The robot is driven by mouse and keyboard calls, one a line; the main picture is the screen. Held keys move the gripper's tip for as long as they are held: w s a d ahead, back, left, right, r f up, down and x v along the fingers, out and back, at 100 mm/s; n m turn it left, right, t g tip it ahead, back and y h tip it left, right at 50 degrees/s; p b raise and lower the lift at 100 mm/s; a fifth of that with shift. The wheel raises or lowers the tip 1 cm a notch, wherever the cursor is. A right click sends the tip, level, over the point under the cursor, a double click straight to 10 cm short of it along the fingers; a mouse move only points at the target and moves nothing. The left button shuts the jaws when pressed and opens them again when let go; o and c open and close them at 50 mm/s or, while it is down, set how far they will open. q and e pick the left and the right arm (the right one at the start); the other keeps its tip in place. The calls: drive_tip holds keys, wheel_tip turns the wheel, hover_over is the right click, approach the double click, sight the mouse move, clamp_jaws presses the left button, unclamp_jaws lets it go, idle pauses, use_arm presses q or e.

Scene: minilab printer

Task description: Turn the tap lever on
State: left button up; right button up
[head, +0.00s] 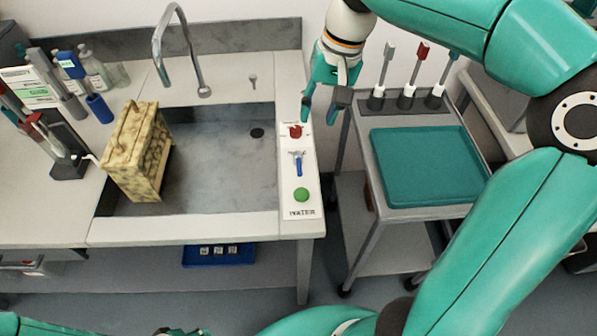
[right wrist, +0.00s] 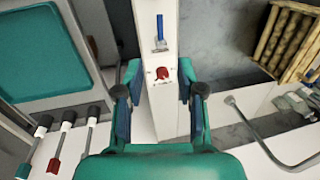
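A white panel (head: 303,212) marked WATER lies along the right edge of the sink. It carries a blue lever (head: 298,163), a red knob (head: 295,131) and a green button (head: 302,194). The blue lever (right wrist: 160,32) and red knob (right wrist: 162,73) also show in the right wrist view. My right gripper (head: 322,108) is open and empty above the panel's far end, apart from the red knob and farther from the blue lever. The grey curved tap (head: 187,45) stands behind the basin. Only a dark bit of my left gripper (head: 182,332) shows at the bottom edge.
A trolley with a teal tray (head: 425,165) and several upright tools (head: 407,95) is right of the sink, across a narrow gap. Bottles (head: 93,70) stand at the back left.

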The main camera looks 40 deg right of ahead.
sight(300, 169)
drive_tip(key=a+f, duration=0.1)
drive_tip(key=f, duration=0.4)
drive_tip(key=w+a+f, duration=0.1)
drive_tip(key=f, duration=1)
drive_tip(key=shift+w+a+f, duration=0.35)
drive_tip(key=shift+a+f, duration=0.05)
clamp_jaws()
